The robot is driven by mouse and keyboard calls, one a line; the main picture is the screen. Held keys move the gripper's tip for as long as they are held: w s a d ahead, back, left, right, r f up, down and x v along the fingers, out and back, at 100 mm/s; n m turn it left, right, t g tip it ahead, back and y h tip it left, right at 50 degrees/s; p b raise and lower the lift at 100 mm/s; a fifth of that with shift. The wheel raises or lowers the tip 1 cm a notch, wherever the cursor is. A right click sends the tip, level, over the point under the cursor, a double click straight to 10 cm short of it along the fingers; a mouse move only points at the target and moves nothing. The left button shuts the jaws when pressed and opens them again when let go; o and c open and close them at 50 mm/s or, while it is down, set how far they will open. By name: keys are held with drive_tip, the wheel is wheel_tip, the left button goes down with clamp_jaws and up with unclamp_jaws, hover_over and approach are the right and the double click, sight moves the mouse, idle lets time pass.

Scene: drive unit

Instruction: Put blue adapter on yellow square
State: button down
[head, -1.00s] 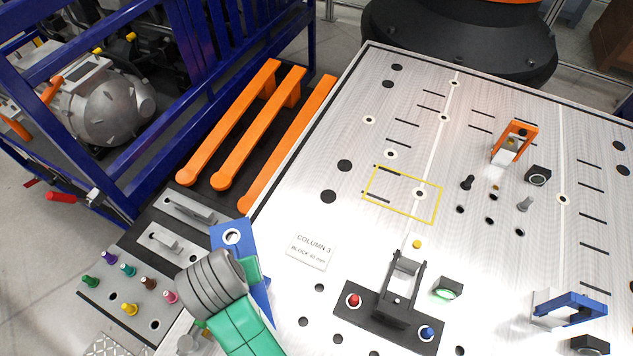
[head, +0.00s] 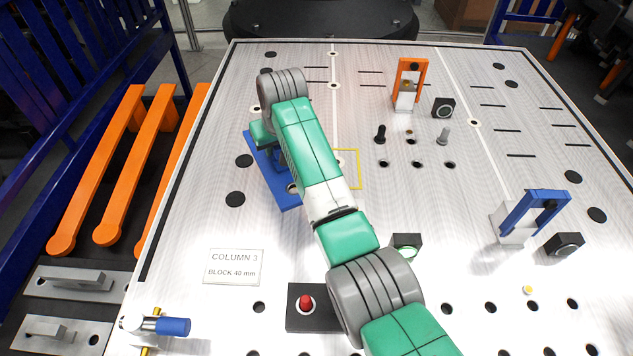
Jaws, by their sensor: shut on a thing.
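The blue adapter (head: 259,160), a long flat blue plate, shows at the left of my arm in the head view. My gripper (head: 264,134) is shut on it, though the fingers are mostly hidden by my green and grey arm. The yellow square (head: 359,170) is an outline on the metal table. Its right side shows, and my arm covers most of the rest.
An orange bracket (head: 412,82) stands at the back, with small black and grey pegs (head: 443,135) in front. A blue bracket (head: 534,207) stands at right. A black block with a red knob (head: 306,303) is partly behind my arm. A "COLUMN 3" label (head: 233,267) lies at left.

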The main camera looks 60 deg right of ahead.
drive_tip(key=s+d+m+b, duration=0.1)
drive_tip(key=s+d+b, duration=0.2)
drive_tip(key=s+d, duration=0.5)
drive_tip(key=shift+s+a+f+b+x, duration=0.15)
drive_tip(key=shift+b+x, duration=0.15)
drive_tip(key=shift+x, duration=1.45)
drive_tip(key=shift+s+a+b+x, duration=0.1)
drive_tip(key=shift+s+b+x, duration=0.15)
drive_tip(key=shift+x, duration=1.5)
drive_tip(key=shift+s+f+b+x, duration=0.1)
drive_tip(key=shift+b+x, duration=0.25)
drive_tip(key=shift+x, duration=1.4)
drive_tip(key=shift+f, duration=0.15)
drive_tip(key=c, duration=1.1)
unclamp_jaws()
